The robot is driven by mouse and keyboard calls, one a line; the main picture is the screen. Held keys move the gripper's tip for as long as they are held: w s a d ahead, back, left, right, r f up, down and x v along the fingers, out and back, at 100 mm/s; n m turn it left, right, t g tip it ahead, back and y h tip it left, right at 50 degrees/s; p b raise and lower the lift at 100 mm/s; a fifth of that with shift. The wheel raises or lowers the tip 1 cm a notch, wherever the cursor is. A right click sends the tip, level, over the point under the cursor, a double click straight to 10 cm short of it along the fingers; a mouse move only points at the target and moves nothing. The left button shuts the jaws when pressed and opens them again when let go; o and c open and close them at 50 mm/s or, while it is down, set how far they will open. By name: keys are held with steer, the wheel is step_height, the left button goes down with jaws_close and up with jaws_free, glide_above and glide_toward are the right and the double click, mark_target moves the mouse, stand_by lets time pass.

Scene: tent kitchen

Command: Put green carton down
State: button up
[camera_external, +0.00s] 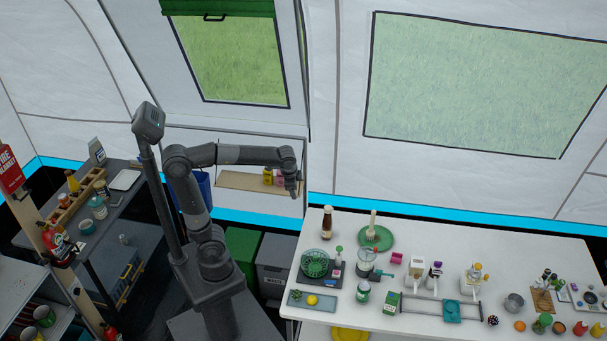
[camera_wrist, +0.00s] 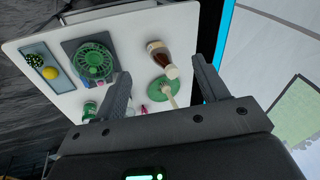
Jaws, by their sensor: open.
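A small green carton (camera_external: 391,302) stands upright on the white table, near its front edge, in the outside view. It is beside the left end of a metal rack. I cannot make it out in the wrist view. My gripper (camera_external: 293,190) is raised in front of the tent wall, beyond the table's far left corner and well away from the carton. In the wrist view my gripper (camera_wrist: 158,70) has its two fingers wide apart, with nothing held between them.
The white table (camera_external: 450,239) holds a brown bottle (camera_external: 327,222), a green plate (camera_external: 386,245) with a brush, a green fan (camera_external: 315,263) and a lemon (camera_external: 312,300). A wall shelf (camera_external: 235,181) with small boxes is behind my forearm. The table's back middle is fairly clear.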

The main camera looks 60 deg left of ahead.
steer(key=s+a+f+n+t+h, duration=0.1)
steer(key=s+a+n, duration=0.1)
steer(key=s, duration=0.5)
steer(key=s+a+f+n+t+h, duration=0.1)
steer(key=s+a+n, duration=0.1)
steer(key=s+n, duration=0.2)
steer(key=s, duration=0.3)
steer(key=shift+a+f+n, duration=0.3)
steer(key=shift+n, duration=0.1)
steer(key=shift+o, duration=0.4)
steer(key=shift+s+f+t, duration=0.15)
steer(key=shift+s+t, duration=0.1)
steer(key=shift+t, duration=0.05)
